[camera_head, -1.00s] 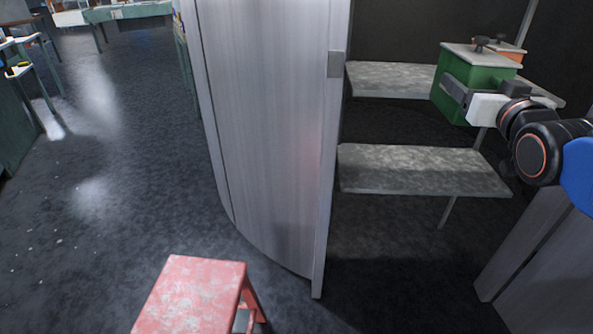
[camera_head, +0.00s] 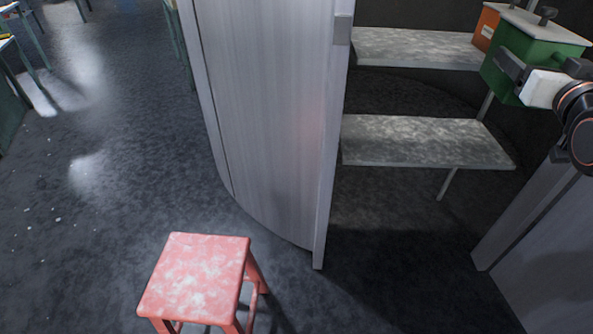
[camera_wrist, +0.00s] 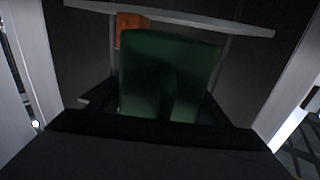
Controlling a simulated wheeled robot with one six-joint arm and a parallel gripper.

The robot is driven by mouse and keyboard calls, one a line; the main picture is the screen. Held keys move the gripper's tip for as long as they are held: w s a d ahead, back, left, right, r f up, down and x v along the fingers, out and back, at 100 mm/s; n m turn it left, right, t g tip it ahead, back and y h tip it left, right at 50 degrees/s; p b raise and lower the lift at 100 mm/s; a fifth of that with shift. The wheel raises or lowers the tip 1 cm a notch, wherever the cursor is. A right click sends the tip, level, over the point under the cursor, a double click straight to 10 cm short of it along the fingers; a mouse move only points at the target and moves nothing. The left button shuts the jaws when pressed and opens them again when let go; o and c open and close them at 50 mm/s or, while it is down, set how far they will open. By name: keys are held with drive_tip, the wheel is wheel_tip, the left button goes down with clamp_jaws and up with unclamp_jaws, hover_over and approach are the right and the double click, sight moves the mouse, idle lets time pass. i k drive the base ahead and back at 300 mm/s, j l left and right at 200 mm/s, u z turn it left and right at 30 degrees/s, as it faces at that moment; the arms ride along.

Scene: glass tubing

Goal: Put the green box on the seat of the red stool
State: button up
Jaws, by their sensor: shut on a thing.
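The green box (camera_head: 537,62) has a pale lid with a dark knob and is at the upper right of the head view. My gripper (camera_head: 512,72) is shut on it, holding it in front of the cabinet's upper shelf. The green box (camera_wrist: 170,75) fills the middle of the wrist view, between the dark fingers. The red stool (camera_head: 195,278) stands on the floor at the lower left of the head view, its worn seat bare. The box is well to the right of the stool and higher.
An orange box (camera_head: 488,27) sits on the upper shelf (camera_head: 415,48) behind the green one. A lower shelf (camera_head: 425,142) is empty. A curved grey cabinet panel (camera_head: 265,120) stands between stool and shelves.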

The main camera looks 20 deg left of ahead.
sight(198, 272)
drive_tip(key=k+j+z, duration=0.1)
drive_tip(key=j+z, duration=0.25)
drive_tip(key=k+j+z, duration=0.15)
drive_tip(key=z, duration=0.15)
drive_tip(key=k+j+z, duration=0.2)
drive_tip(key=j+z, duration=0.15)
drive_tip(key=k+j+z, duration=0.25)
drive_tip(key=k, duration=0.2)
drive_tip(key=k+z, duration=0.2)
drive_tip(key=k, duration=0.25)
drive_tip(key=k+j+u, duration=0.1)
drive_tip(key=k+u, duration=0.3)
drive_tip(key=k+j+u, duration=0.4)
drive_tip(key=k, duration=0.2)
drive_tip(key=k+j+u, duration=0.35)
drive_tip(key=k+j, duration=0.2)
